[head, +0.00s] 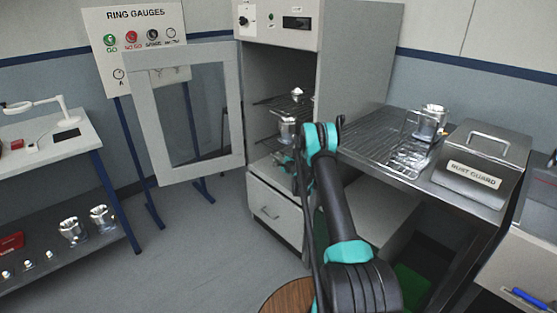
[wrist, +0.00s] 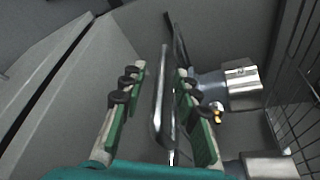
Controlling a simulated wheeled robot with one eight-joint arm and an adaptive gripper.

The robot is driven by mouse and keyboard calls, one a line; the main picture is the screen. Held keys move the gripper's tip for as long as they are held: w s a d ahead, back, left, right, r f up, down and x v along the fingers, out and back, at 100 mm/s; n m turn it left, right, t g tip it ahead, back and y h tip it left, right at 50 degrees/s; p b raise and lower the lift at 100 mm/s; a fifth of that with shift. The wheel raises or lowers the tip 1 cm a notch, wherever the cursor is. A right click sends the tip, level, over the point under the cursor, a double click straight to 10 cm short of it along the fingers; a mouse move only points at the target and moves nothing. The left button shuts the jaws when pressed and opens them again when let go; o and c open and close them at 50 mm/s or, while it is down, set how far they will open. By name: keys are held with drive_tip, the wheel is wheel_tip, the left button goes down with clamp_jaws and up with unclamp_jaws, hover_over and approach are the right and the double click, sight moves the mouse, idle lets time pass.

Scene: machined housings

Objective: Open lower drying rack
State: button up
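The drying cabinet (head: 352,60) has its windowed door (head: 148,130) swung open to the left. Inside are an upper wire rack (head: 268,101) and a lower wire rack (head: 262,141). One shiny housing (head: 297,93) shows at the upper level and another (head: 287,129) lower down. My gripper (head: 286,158) is at the cabinet opening by the lower rack, partly hidden by my arm. In the wrist view my gripper (wrist: 160,72) is open, with a metal bar (wrist: 158,105) between its green fingers. Whether the bar touches a finger is unclear. Wire mesh (wrist: 298,105) and housings (wrist: 228,88) are at right.
A drawer (head: 272,209) is closed below the cabinet opening. A steel bench (head: 352,140) with a wire rack, a housing (head: 430,121) and a Rust Guard box (head: 478,165) stands at right. A table (head: 50,142) stands at left. The floor (head: 205,240) between is clear.

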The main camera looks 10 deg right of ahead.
drive_tip(key=shift+w+a, duration=0.1)
drive_tip(key=shift+w, duration=0.1)
clamp_jaws()
idle(0.4)
